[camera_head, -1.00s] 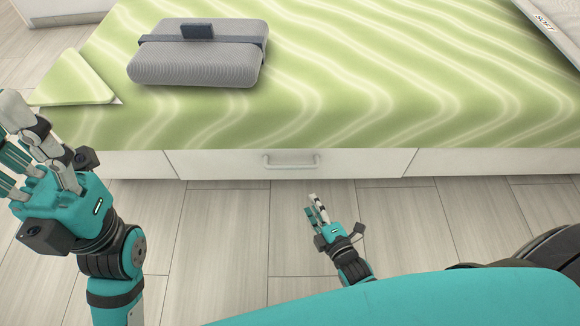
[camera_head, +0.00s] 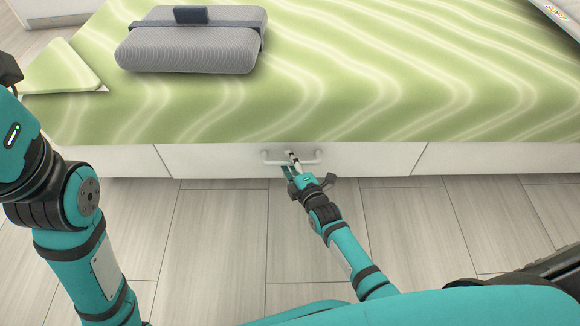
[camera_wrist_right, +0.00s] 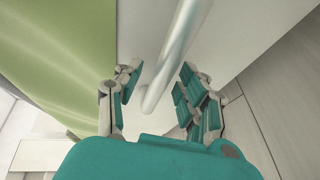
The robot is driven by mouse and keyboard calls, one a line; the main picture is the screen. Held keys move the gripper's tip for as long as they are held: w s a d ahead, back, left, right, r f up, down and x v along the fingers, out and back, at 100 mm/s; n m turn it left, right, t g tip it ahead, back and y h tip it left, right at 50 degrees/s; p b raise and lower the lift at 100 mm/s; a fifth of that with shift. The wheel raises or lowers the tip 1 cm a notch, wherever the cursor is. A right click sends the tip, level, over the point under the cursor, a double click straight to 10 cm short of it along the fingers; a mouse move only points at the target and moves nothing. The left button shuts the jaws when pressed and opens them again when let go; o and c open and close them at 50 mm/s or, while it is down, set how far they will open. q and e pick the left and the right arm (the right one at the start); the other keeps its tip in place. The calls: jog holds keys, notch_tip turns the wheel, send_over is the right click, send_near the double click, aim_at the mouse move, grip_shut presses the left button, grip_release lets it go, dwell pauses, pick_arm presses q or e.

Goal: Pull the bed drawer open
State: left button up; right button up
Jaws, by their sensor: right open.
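The bed drawer (camera_head: 220,161) is a white front panel under the green bed, and it looks closed, level with the panels beside it. Its pale bar handle (camera_head: 308,157) runs across the middle of the front. My right gripper (camera_head: 290,165) is at the handle. In the right wrist view the handle (camera_wrist_right: 176,55) passes between the spread fingers of my right gripper (camera_wrist_right: 160,95), which are open and not clamped on it. My left arm is at the left of the head view; its fingers are outside the picture.
The bed's green patterned cover (camera_head: 350,80) overhangs just above the drawer. A grey pillow-like block with a dark strap (camera_head: 190,45) lies on it. The plank floor (camera_head: 220,235) in front of the drawer is clear apart from my arms.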

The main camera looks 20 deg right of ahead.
jog(key=shift+w, duration=0.2)
grip_shut()
dwell(0.5)
